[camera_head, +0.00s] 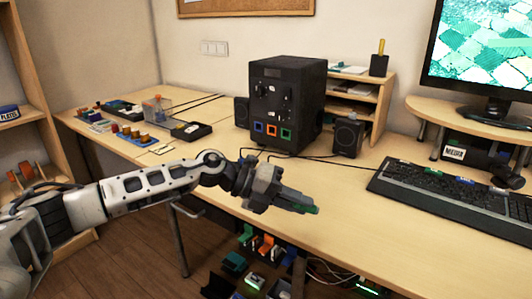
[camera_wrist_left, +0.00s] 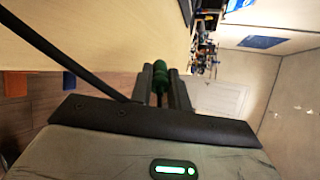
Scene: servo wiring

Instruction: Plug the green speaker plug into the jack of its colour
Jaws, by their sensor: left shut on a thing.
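My left gripper (camera_head: 300,205) reaches in from the left over the front edge of the desk. It is shut on the green plug (camera_head: 313,210), whose tip shows past the fingers. In the left wrist view the green plug (camera_wrist_left: 160,84) sits between the two fingers (camera_wrist_left: 160,92). The black box (camera_head: 287,92) stands farther back on the desk, apart from the gripper. Low on its front are a blue jack (camera_head: 258,127), an orange jack (camera_head: 271,130) and a green jack (camera_head: 286,134). My right gripper is not in view.
Small black speakers stand left (camera_head: 241,112) and right (camera_head: 348,137) of the box. Black cables lie on the desk before it. A keyboard (camera_head: 450,190) and monitor (camera_head: 480,50) are at the right. Trays and small parts (camera_head: 140,130) lie at the left. The front middle desk is mostly clear.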

